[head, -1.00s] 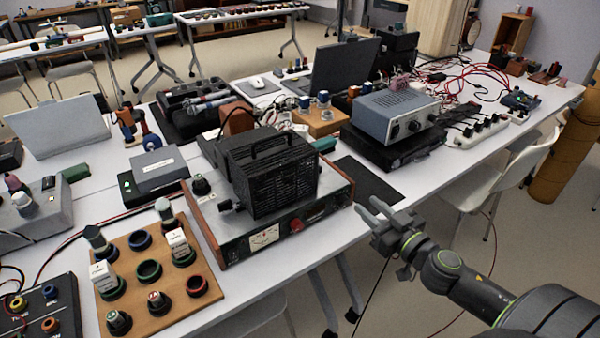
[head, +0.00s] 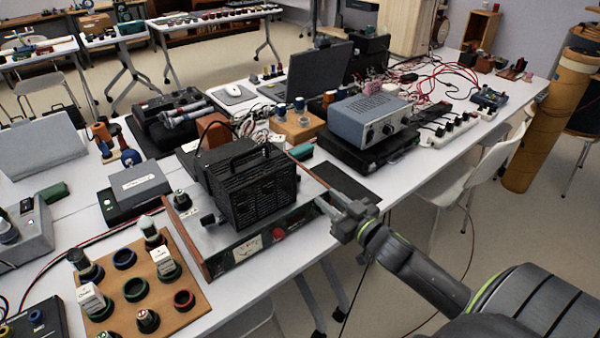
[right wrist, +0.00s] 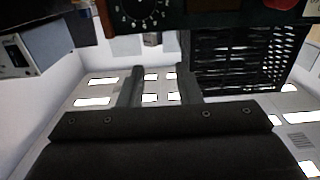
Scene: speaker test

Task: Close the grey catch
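I cannot pick out a grey catch for certain in either view. My right gripper (head: 331,203) is at the right front corner of the wood-sided amplifier (head: 240,247), its fingers pointing towards it; whether they touch cannot be told. In the right wrist view the two fingers of my right gripper (right wrist: 160,85) are apart with nothing between them. A black grilled box (head: 255,185) with a handle stands on the amplifier; its grille (right wrist: 250,62) shows there too. A black case (head: 372,155) lies under a grey-blue instrument (head: 368,120). My left gripper is not in view.
A wooden board (head: 195,310) with coloured rings and knobs lies at the front left. A dark mat (head: 345,184) lies between the amplifier and the black case. Cables and a power strip (head: 450,130) are farther right. Open floor lies beyond the table's front edge.

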